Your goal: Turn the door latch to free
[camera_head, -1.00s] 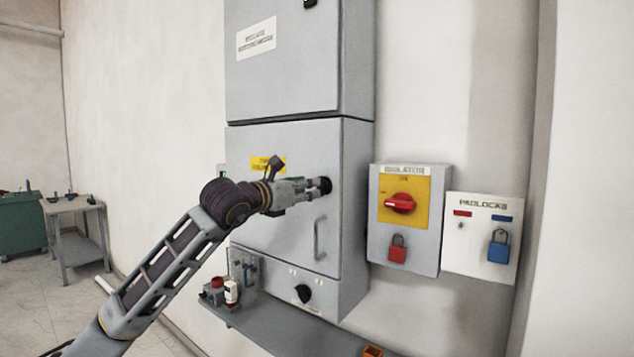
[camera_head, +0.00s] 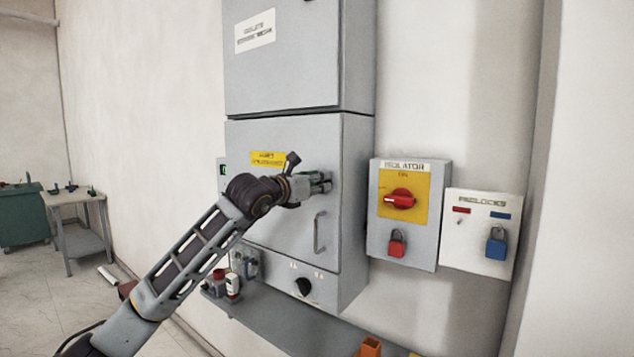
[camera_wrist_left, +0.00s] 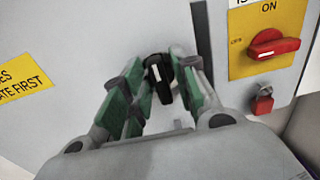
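The door latch is a black knob with a white mark (camera_wrist_left: 158,78) on the grey cabinet door (camera_head: 275,220). In the left wrist view it stands nearly upright, tilted slightly. My left gripper (camera_head: 322,182) is at the latch and largely hides it in the head view. In the left wrist view its green-padded fingers (camera_wrist_left: 160,80) stand close together, one on each side of the knob, and look shut on it. The contact faces are partly hidden. My right gripper is not in view.
Right of the door are the isolator box with a red switch (camera_head: 400,198), a red padlock (camera_head: 397,244) and a padlock board with a blue padlock (camera_head: 496,246). A door handle (camera_head: 319,232) is below the latch. A shelf (camera_head: 270,318) with small items runs beneath.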

